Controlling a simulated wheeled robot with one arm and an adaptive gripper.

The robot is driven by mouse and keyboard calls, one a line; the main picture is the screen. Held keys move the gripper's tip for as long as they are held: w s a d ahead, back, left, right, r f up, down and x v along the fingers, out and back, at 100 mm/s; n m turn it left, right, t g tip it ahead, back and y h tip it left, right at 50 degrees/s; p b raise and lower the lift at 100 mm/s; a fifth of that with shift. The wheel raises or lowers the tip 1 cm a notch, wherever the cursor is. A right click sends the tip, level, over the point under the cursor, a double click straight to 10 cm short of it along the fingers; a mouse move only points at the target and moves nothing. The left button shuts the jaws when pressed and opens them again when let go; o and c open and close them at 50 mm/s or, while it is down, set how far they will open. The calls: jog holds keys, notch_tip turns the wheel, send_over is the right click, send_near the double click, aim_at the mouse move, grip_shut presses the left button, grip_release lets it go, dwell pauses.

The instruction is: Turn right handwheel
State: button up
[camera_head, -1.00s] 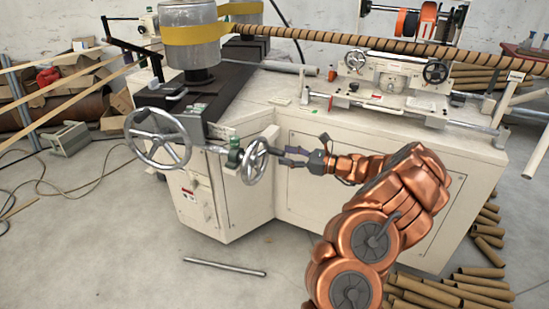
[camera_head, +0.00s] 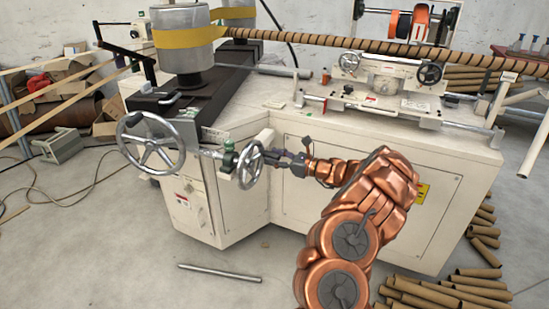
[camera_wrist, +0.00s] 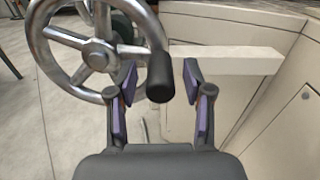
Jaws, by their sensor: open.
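The right handwheel (camera_head: 250,165) is the smaller silver spoked wheel at the machine's front corner. In the wrist view the handwheel (camera_wrist: 98,52) fills the upper left, with a black handle (camera_wrist: 160,77) sticking out from its rim towards the camera. My gripper (camera_head: 273,158) is just right of the wheel in the head view. In the wrist view my gripper (camera_wrist: 161,84) is open, with its purple-padded fingers on either side of the handle's end. A gap shows on the right side; on the left, contact cannot be told.
A larger handwheel (camera_head: 151,143) stands to the left on the same machine. The cream machine body (camera_head: 320,180) is close behind my gripper. A metal rod (camera_head: 220,273) lies on the floor, and cardboard tubes (camera_head: 440,294) lie at the lower right.

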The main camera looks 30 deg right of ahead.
grip_shut()
dwell(0.5)
